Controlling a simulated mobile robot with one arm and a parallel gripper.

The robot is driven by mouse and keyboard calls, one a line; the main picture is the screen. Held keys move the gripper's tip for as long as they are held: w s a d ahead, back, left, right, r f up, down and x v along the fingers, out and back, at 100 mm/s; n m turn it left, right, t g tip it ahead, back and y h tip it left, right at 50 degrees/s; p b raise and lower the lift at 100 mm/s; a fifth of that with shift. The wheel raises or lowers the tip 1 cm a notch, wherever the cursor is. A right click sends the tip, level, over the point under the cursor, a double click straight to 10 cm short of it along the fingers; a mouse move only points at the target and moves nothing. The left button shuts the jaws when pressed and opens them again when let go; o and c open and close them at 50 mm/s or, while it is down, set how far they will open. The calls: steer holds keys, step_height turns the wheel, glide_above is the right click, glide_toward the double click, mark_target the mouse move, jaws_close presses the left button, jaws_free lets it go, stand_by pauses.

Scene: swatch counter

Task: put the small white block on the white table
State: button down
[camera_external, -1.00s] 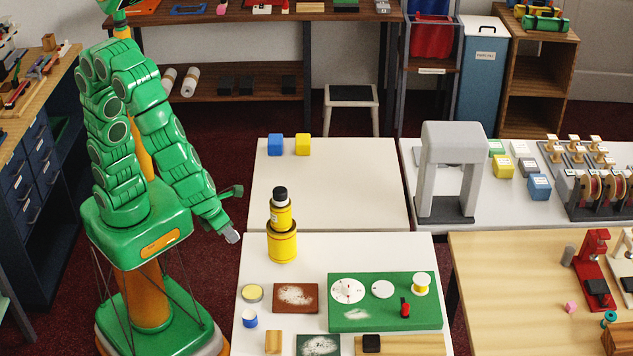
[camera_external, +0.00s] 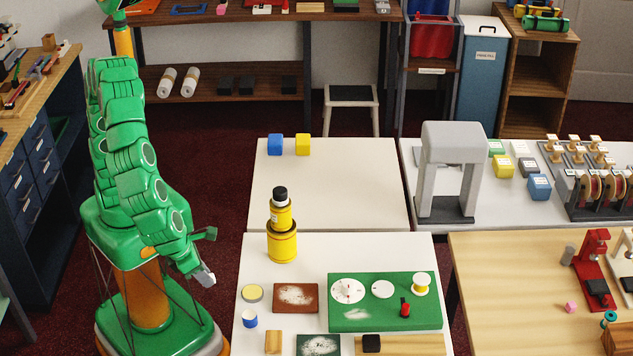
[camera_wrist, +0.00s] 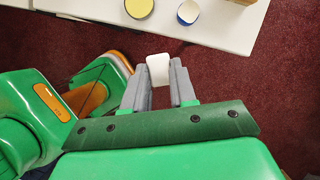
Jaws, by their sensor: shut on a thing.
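My gripper (camera_external: 205,279) is shut on the small white block (camera_wrist: 158,69), which sits between the two grey fingertips in the wrist view. In the external view it hangs left of the front white table (camera_external: 310,262), over the dark red floor, with only a pale bit of the block showing. A second white table (camera_external: 330,198) stands behind it with a blue block (camera_external: 275,145) and a yellow block (camera_external: 302,145) near its far edge. Which of the two the task means I cannot tell.
The front table carries a yellow bottle (camera_external: 282,232), a green board (camera_external: 350,320), a brown plate (camera_external: 296,298) and a blue-white cup (camera_external: 250,319). A grey arch (camera_external: 453,145) stands on the right table. The middle of the back table is clear.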

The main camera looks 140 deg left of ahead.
steer(key=shift+w+d+r, duration=0.15)
steer(key=shift+w+d, duration=0.1)
steer(key=shift+d, duration=0.25)
glide_above(246, 351)
steer(key=s+d, duration=0.1)
step_height(246, 351, down, 9)
steer(key=shift+d+f, duration=0.15)
steer(key=shift+w+f, duration=0.15)
steer(key=shift+f, duration=1.7)
steer(key=shift+f, duration=0.15)
steer(key=c, duration=0.9)
jaws_free()
